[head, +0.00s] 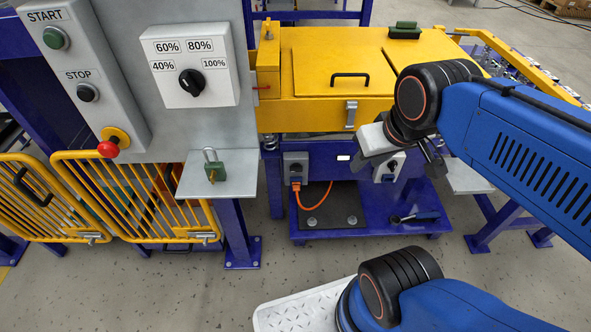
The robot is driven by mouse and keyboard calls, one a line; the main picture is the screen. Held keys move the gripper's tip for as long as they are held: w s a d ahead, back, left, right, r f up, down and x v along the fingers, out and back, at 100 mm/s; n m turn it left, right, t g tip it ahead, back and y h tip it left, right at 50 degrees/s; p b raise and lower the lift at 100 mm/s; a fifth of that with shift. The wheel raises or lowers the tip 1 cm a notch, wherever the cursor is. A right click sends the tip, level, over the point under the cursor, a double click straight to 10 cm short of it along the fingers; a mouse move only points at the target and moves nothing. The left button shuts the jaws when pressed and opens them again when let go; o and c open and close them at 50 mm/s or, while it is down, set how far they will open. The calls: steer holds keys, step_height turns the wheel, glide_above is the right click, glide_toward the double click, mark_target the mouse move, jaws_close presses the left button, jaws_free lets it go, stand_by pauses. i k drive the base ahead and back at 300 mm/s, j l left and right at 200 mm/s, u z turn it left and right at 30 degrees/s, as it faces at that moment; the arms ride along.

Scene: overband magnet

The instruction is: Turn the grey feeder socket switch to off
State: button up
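Two grey socket boxes are mounted on the blue frame below the yellow housing. The left socket box (296,167) has an orange cable plugged into its underside. The right socket box (388,167) is partly hidden behind my gripper and has a blue part at its lower end. I cannot read a label on either, so I cannot tell which is the feeder socket, nor how its switch is set. My gripper (404,160) is in front of and above the right socket box.
A grey control panel (120,110) with buttons and a percentage dial (192,82) stands at left. Below it, a shelf (235,180) holds a green padlock (215,172). Yellow gates (130,200) are at far left.

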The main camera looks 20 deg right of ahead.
mark_target(296, 167)
steer(key=k+l, duration=0.1)
steer(key=l, duration=0.3)
steer(key=k+l+u, duration=0.1)
steer(key=l, duration=0.3)
steer(key=k+l, duration=0.1)
steer(key=l, duration=0.3)
steer(key=k+l, duration=0.15)
steer(key=l, duration=0.2)
steer(key=u, duration=0.05)
